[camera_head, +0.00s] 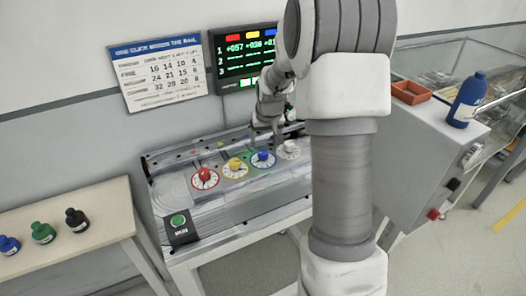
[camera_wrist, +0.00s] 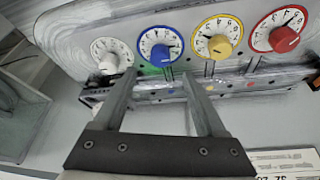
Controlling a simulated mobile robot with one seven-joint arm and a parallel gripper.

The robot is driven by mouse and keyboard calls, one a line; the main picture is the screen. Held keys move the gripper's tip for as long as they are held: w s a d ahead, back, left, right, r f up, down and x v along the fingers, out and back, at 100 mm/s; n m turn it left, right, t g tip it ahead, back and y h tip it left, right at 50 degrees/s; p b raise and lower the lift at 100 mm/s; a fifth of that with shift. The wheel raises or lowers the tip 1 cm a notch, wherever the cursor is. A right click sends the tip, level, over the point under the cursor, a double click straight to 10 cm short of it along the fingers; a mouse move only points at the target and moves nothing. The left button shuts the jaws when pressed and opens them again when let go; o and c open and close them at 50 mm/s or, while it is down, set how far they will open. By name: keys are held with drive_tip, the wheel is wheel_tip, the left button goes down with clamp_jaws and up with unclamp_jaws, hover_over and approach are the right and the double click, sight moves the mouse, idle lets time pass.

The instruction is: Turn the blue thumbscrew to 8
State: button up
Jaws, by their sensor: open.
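The blue thumbscrew (camera_head: 263,155) stands on a numbered dial with a blue rim, third from the left in the row on the grey machine (camera_head: 220,205). In the wrist view the blue thumbscrew (camera_wrist: 160,54) shows just beyond the gap between my fingers. My gripper (camera_head: 266,132) is above and close to the blue dial, and it is open with nothing between the fingers. In the wrist view the fingertips of my gripper (camera_wrist: 158,75) point at the blue dial and look apart from the knob. The dial's numbers are too small to read surely.
The red (camera_head: 204,174), yellow (camera_head: 234,163) and white (camera_head: 290,147) thumbscrews stand close beside in the same row. A green button (camera_head: 178,220) is at the front left. A display (camera_head: 246,58) and a chart (camera_head: 158,72) hang behind. My arm covers the machine's right end.

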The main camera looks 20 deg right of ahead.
sight(263, 152)
drive_tip(key=x, duration=0.7)
drive_tip(key=shift+w+f, duration=0.1)
drive_tip(key=shift+f, duration=0.05)
clamp_jaws()
